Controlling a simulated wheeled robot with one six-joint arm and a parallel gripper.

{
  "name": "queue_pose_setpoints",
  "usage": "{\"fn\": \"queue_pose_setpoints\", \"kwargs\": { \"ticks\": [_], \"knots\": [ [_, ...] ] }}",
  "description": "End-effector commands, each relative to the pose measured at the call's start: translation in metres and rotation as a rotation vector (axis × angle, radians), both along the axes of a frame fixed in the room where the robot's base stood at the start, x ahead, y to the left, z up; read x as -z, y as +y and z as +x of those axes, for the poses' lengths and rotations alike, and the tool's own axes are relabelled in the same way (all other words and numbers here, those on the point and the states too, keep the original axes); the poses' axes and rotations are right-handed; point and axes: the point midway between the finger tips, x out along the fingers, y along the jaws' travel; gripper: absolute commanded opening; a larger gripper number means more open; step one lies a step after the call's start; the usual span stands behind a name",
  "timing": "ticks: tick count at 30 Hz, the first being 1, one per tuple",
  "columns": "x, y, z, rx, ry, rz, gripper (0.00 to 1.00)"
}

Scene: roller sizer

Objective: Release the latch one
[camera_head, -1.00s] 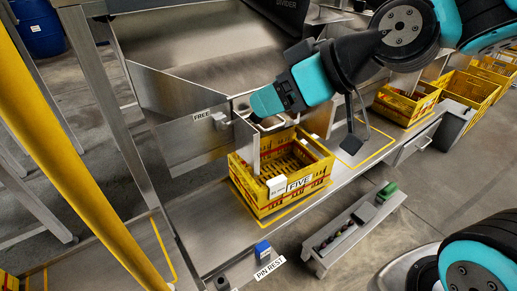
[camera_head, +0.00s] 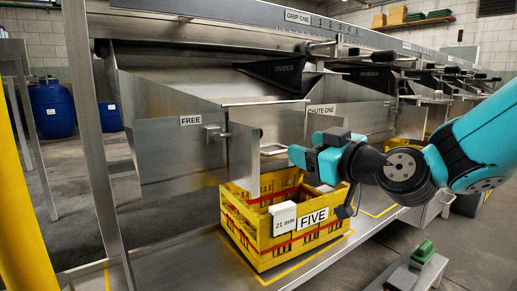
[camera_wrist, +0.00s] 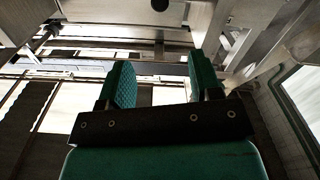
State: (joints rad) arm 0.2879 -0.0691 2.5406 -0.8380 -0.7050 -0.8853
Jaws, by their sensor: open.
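No part carries a readable "latch one" label in these views. A small metal catch (camera_head: 213,133) is fixed on the steel panel beside the FREE label (camera_head: 191,120) in the head view. A steel handle bar (camera_head: 272,152) sticks out to its right. My gripper (camera_head: 297,155) is just right of this bar, in front of the chute and above the yellow crate; I cannot tell whether it touches the bar. In the wrist view my gripper (camera_wrist: 160,78) has its two green fingers apart, with nothing clearly between them. Steel frame parts lie beyond the fingertips.
The yellow crate (camera_head: 262,240), labelled FIVE and 21 mm, stands on the steel shelf (camera_head: 150,268) below. A vertical steel plate (camera_head: 243,160) hangs left of my gripper. A yellow post (camera_head: 15,200) stands far left.

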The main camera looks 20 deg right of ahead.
Motion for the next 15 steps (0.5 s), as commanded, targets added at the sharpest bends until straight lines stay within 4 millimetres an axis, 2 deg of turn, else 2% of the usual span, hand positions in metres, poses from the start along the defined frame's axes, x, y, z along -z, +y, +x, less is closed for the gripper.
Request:
{"fn": "queue_pose_setpoints", "kwargs": {
  "ticks": [11,15],
  "knots": [
    [-0.007,0.009,0.026,-0.001,0.01,0.004,0.58],
    [-0.005,0.021,0.056,-0.006,0.004,0.0,0.58]
  ]
}}
